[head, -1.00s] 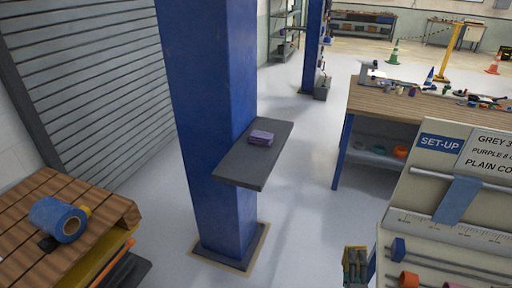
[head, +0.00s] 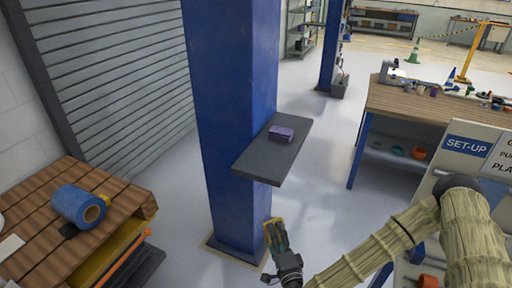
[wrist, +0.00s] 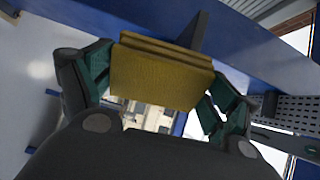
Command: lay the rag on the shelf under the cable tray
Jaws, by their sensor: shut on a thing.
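My gripper (head: 277,246) is shut on a folded yellow rag (wrist: 160,75), with its green fingers at either side of it in the wrist view. The rag (head: 270,232) also shows small in the head view, in front of the blue column and lower in the picture than the shelf. The dark grey shelf (head: 262,162) juts from the blue column. A small folded purple thing (head: 281,134) lies on it. A perforated grey strip (wrist: 300,112) at the right of the wrist view may be the cable tray; I cannot tell.
The blue column (head: 230,90) stands beside the shelf. A wooden bench (head: 110,215) with a blue roll (head: 78,206) is at the left. A workbench (head: 425,100) with small items and a set-up board (head: 490,165) are at the right. Bare floor lies between.

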